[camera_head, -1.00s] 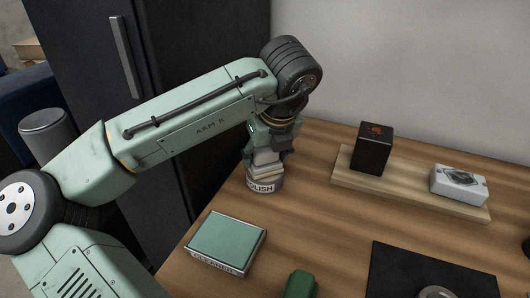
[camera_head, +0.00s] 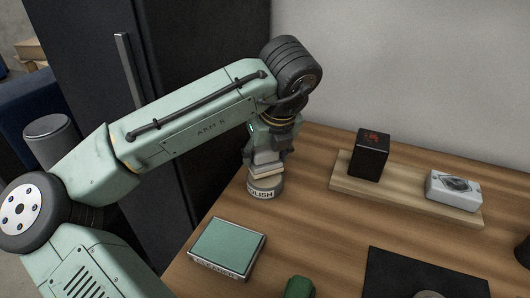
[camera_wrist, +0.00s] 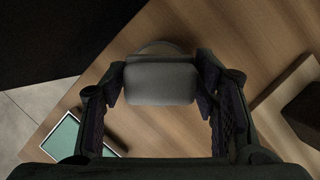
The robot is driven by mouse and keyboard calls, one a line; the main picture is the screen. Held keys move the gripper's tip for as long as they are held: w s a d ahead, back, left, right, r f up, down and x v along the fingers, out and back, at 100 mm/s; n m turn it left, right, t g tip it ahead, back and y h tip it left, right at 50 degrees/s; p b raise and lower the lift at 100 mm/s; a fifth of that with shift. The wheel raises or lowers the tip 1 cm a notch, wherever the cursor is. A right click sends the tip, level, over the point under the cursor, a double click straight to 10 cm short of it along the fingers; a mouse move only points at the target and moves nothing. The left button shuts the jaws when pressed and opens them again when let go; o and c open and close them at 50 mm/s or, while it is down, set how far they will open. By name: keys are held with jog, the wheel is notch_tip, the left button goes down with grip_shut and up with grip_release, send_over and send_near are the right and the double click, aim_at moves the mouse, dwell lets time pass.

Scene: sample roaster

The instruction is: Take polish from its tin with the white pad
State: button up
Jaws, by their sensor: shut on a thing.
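My gripper (camera_head: 267,160) is shut on the white pad (camera_head: 266,170), right over the polish tin (camera_head: 264,193). The tin is a short round grey tin with a pale label, of which "OLISH" can be read. In the wrist view the pad (camera_wrist: 160,84) is a grey block between the two fingers (camera_wrist: 160,90), and it hides most of the tin (camera_wrist: 161,48). Whether the pad's underside touches the polish cannot be told.
A cleaner tray with a green pad (camera_head: 227,247) lies nearer on the wooden table. A black box (camera_head: 369,155) and a white box (camera_head: 454,190) stand on a wooden board (camera_head: 405,193) at right. A dark mat (camera_head: 390,275) and a green object (camera_head: 299,288) are in front.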

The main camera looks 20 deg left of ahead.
aim_at(265, 148)
jog(key=shift+r+p, duration=2.2)
jog(key=shift+r, duration=0.2)
